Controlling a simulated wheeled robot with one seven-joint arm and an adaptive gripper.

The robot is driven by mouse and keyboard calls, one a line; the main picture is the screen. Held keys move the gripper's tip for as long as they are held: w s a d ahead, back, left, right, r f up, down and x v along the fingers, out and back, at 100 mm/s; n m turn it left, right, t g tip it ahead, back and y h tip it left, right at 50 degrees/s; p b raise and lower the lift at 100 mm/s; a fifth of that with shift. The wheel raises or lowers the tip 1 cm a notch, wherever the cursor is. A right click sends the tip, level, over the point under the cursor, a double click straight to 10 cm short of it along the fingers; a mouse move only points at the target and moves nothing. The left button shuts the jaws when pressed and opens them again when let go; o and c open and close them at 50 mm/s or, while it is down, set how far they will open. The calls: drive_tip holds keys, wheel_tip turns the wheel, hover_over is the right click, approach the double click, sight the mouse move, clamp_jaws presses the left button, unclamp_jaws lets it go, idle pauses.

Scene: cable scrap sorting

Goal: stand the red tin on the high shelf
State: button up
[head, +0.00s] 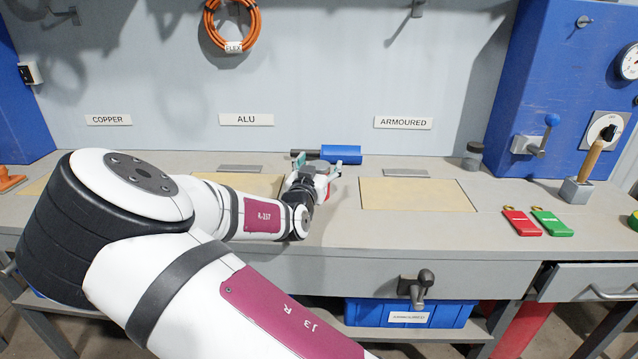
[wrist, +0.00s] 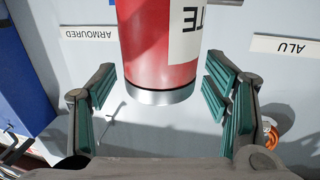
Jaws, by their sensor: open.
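The red tin (wrist: 150,45) has a silver rim and a white label with dark letters. In the wrist view it sits between the two green-padded fingers of my gripper (wrist: 160,85), with a visible gap on each side. In the head view my gripper (head: 318,170) is low over the bench, between the ALU and ARMOURED places, and mostly hides the tin; a little red (head: 322,187) shows there. My gripper is open. I cannot make out the high shelf in either view.
A blue cylinder (head: 341,154) lies just behind my gripper on the bench (head: 400,228). Tan mats (head: 418,195) lie beside it. The front bench is clear.

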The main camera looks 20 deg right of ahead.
drive_tip(key=c, duration=1.6)
